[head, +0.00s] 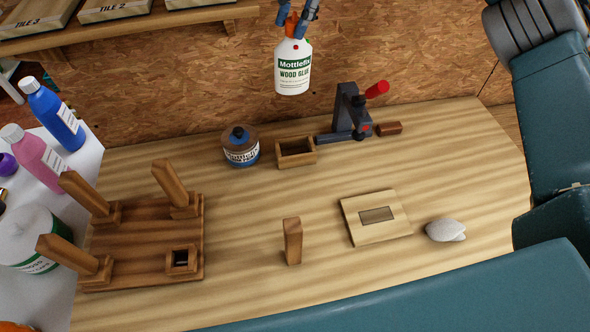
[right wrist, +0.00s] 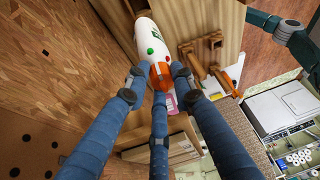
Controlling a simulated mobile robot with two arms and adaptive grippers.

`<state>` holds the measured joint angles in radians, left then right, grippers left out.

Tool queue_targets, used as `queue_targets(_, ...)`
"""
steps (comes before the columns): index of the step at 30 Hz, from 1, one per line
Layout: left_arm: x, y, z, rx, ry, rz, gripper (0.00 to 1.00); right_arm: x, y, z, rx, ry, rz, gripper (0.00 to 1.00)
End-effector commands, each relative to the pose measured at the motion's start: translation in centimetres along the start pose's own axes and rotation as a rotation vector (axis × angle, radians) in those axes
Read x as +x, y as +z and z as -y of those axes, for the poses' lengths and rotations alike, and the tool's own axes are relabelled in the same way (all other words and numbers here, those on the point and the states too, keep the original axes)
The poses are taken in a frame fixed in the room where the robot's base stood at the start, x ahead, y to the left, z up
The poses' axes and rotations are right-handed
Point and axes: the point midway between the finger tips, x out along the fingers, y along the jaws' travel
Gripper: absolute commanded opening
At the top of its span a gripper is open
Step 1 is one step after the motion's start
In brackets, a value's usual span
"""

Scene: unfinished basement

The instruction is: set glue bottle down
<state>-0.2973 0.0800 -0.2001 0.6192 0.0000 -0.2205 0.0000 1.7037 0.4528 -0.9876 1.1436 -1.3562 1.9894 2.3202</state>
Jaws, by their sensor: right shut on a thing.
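A white wood glue bottle (head: 292,78) with a green label and an orange cap hangs upright at the top of the head view, above the back of the workbench (head: 350,290). My right gripper (head: 297,18) is shut on its orange cap from above; only the blue fingertips show there. In the right wrist view, the blue fingers (right wrist: 160,75) close around the orange cap, and the white bottle (right wrist: 151,40) extends away from them. The bottle is clear of the bench. My left gripper is in neither view.
Several bottles stand left.

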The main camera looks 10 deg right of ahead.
Motion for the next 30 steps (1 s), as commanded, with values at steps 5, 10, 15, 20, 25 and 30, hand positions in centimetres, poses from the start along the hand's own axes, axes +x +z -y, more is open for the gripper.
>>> queue_targets(5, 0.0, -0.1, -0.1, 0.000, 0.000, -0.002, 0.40, 0.6, 0.2, 0.0, 0.004, 0.000, 0.003, 0.00)
queue_targets(10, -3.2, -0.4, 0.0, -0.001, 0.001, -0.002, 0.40, 0.0, 0.0, 0.0, 0.029, 0.002, 0.022, 0.00)
queue_targets(15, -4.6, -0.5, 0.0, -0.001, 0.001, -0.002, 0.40, 0.7, 0.3, 0.0, 0.046, 0.004, 0.035, 0.00)
queue_targets(20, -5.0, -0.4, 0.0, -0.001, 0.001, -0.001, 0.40, 3.8, 1.6, 0.0, 0.051, 0.002, 0.038, 0.00)
queue_targets(25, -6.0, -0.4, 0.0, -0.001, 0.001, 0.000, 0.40, 7.9, 3.3, -0.2, 0.051, 0.002, 0.036, 0.00)
queue_targets(30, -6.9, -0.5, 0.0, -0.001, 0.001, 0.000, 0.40, 12.0, 4.9, -0.3, 0.050, 0.001, 0.037, 0.00)
